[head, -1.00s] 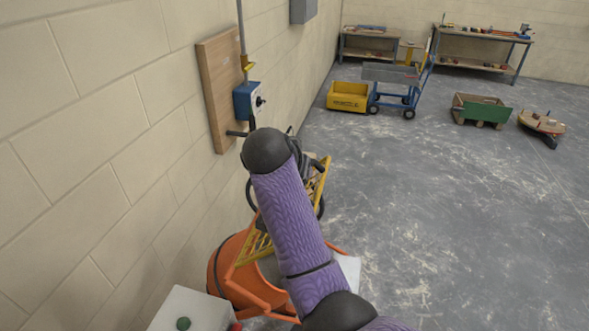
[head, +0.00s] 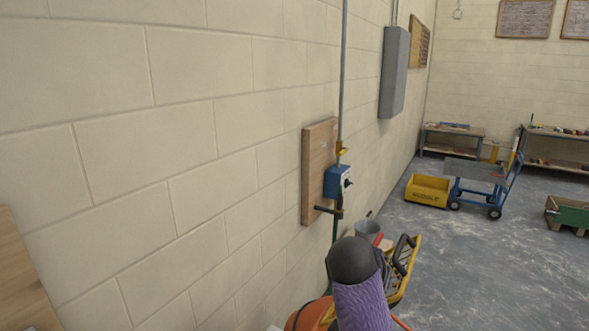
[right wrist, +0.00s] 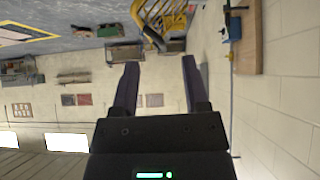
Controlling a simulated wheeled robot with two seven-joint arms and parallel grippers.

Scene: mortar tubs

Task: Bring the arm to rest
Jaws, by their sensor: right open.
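My right gripper (right wrist: 157,88) shows in the right wrist view, its two dark fingers apart with nothing between them. Its fingers point toward the floor and the far benches, and that view is turned on its side or upside down. In the head view one of my arms, with a purple sleeve and a dark rounded joint, rises from the bottom edge. The gripper at its end is hidden there. My left gripper is in neither view.
A blue switch box (head: 338,182) sits on a wooden board (head: 318,170) on the block wall, close behind my arm. An orange drum (head: 310,315) and a yellow frame (head: 402,272) stand beside the arm. A yellow bin (head: 427,190) and blue cart (head: 480,180) are farther back.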

